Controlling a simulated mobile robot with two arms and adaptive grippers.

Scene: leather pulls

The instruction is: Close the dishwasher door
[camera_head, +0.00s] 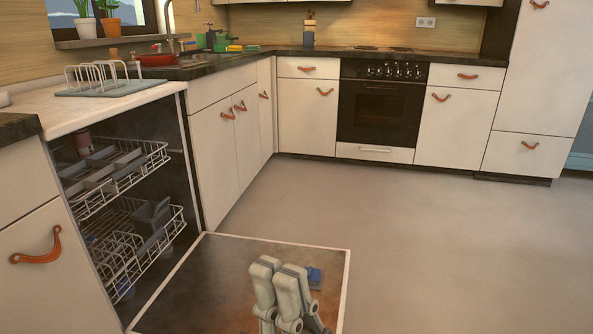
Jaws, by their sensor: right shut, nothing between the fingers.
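The dishwasher door (225,262) is folded down flat and open, low over the floor, its brown inner face up with a light rim. The dishwasher's upper rack (125,172) and lower rack (135,245) show in the open cavity at the left. My right gripper (277,268) is shut and empty, in front of the door's right part in the picture. It hides some of the door, and I cannot tell whether it touches it. My left gripper is not in view.
A dish rack (97,78) stands on the counter above the dishwasher. Cabinets with leather pulls and a black oven (382,105) line the back. The grey floor (430,230) right of the door is clear.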

